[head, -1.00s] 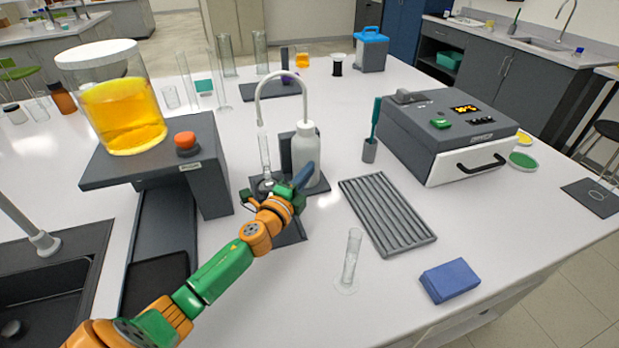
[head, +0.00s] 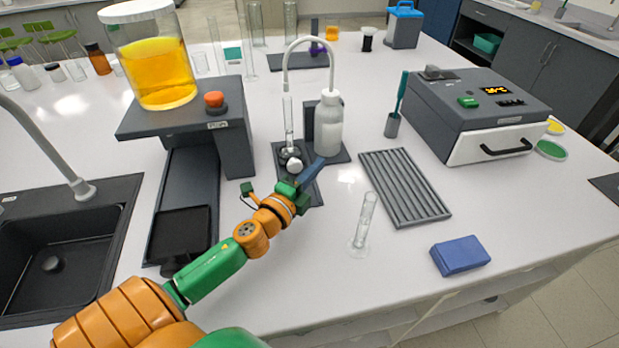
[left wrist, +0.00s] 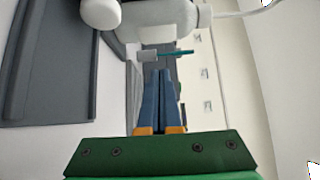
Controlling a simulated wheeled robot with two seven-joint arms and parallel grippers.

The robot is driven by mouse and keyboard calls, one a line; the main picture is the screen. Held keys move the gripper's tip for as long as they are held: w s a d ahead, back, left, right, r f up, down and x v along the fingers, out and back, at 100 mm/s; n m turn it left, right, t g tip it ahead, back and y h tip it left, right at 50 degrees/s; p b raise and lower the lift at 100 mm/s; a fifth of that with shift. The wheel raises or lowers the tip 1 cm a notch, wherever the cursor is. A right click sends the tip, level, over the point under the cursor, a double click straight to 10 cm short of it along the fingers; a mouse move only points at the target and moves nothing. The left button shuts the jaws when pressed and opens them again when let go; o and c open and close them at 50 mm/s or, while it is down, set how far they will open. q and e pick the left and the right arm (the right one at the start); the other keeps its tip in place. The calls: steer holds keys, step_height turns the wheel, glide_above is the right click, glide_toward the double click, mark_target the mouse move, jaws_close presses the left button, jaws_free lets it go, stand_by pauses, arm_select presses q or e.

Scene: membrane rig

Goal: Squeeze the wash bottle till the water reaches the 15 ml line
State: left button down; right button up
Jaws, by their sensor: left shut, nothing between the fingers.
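The white wash bottle (head: 328,126) stands upright on a dark stand base, with a curved white tube arching from its top to the left. A clear graduated tube (head: 288,122) stands under the tube's end, left of the bottle; its water level is too small to read. My left gripper (head: 316,166) is shut and empty, its blue fingers just in front of the bottle's lower part. In the left wrist view the shut fingers (left wrist: 158,100) point toward the white bottle (left wrist: 180,18) at the top; I cannot tell whether they touch it. My right gripper is not in view.
A platform with an orange button (head: 214,100) and a yellow-filled jar (head: 158,72) is left, beside the sink (head: 60,240).

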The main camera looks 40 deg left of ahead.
arm_select(q)
steer(key=s, duration=0.2)
steer(key=shift+s+d+r, duration=0.1)
steer(key=shift+s+d, duration=0.15)
steer(key=shift+s, duration=0.1)
steer(key=shift+s+d+r, duration=0.2)
steer(key=shift+s, duration=0.2)
steer(key=shift+w+a+f, duration=0.15)
steer(key=shift+w+a, duration=0.05)
steer(key=shift+d, duration=0.1)
